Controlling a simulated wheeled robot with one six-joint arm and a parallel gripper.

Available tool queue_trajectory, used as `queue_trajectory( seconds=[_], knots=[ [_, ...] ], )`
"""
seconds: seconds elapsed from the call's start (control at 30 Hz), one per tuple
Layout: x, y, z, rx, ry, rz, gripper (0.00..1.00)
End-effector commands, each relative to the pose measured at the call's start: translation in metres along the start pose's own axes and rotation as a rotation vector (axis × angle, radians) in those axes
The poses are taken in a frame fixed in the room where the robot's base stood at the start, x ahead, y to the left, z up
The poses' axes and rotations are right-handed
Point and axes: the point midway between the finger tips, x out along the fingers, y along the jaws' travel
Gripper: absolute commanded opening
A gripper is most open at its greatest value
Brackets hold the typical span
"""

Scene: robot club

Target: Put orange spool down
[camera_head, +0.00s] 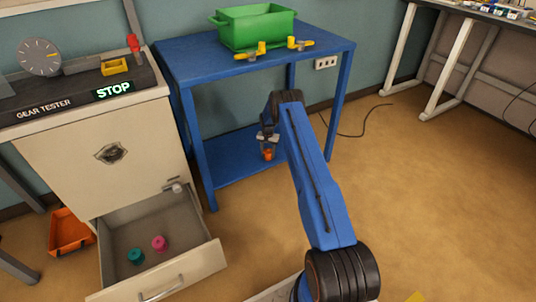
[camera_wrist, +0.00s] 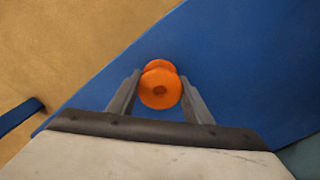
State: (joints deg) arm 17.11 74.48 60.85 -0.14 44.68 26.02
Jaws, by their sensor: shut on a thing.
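My gripper (camera_head: 268,146) is shut on the orange spool (camera_wrist: 161,88), which sits between the two fingers in the wrist view. The spool also shows small under the gripper in the head view (camera_head: 268,155). The spool is over the blue lower shelf (camera_head: 235,158) of the blue table; whether it touches the shelf I cannot tell. The shelf also fills much of the wrist view (camera_wrist: 235,65).
An open drawer (camera_head: 190,258) holds a teal spool (camera_head: 136,256) and a pink spool (camera_head: 159,243). A green bin (camera_head: 255,27) and yellow parts (camera_head: 250,51) stand on the blue table top (camera_head: 185,62). An orange tray (camera_head: 70,232) lies on the floor.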

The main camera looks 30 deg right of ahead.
Motion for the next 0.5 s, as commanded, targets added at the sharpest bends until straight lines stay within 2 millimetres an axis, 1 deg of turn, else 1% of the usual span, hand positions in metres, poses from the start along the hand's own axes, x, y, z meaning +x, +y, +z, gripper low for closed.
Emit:
queue_trajectory(
  seconds=[0.07, 0.1, 0.13, 0.17, 0.5],
  knots=[
    [0.0022, 0.0, 0.0, 0.0, 0.0, 0.0, 0.21],
    [0.0017, 0.0, 0.0, 0.0, 0.0, 0.0, 0.55],
    [0.0017, 0.0, 0.0, 0.0, 0.0, 0.0, 0.62],
    [0.0017, 0.0, 0.0001, 0.0, 0.0, 0.0, 0.64],
    [-0.0013, -0.0001, -0.0001, 0.0, 0.0, 0.0, 0.64]
  ],
)
